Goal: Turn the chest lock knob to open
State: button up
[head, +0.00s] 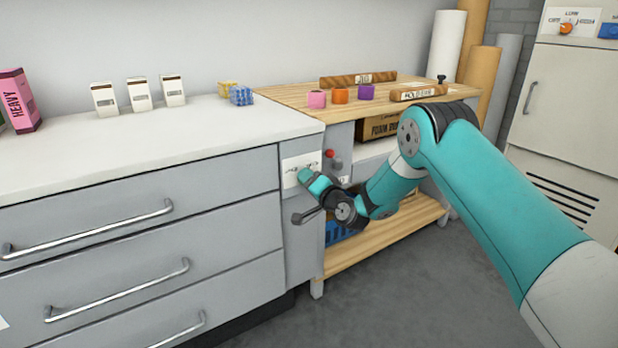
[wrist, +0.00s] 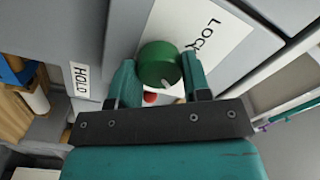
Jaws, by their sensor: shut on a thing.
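The green round lock knob (wrist: 160,64) sits on a white plate (wrist: 205,42) whose visible lettering begins "LOC", on the grey chest front. A small white mark shows on the knob's near edge in the wrist view. My gripper (wrist: 160,76) has its teal fingers on either side of the knob and is shut on it. In the head view my gripper (head: 306,178) is at the chest's right end panel, in front of the white plate (head: 290,170), and the knob is hidden there.
A red button (head: 330,153) sits just right of the plate, and a "HOLD" label (wrist: 81,80) shows in the wrist view. Drawers with bar handles (head: 120,290) fill the left. A wooden bench (head: 290,95) with small coloured blocks adjoins at right. Grey floor (head: 420,300) is clear.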

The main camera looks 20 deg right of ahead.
jog(key=shift+m, duration=0.7)
jog(key=shift+p, duration=0.35)
jog(key=o, duration=0.9)
jog(key=b+v, duration=1.4)
jog(key=v, duration=0.3)
jog(key=shift+s+d+f, duration=0.1)
jog(key=shift+s, duration=0.15)
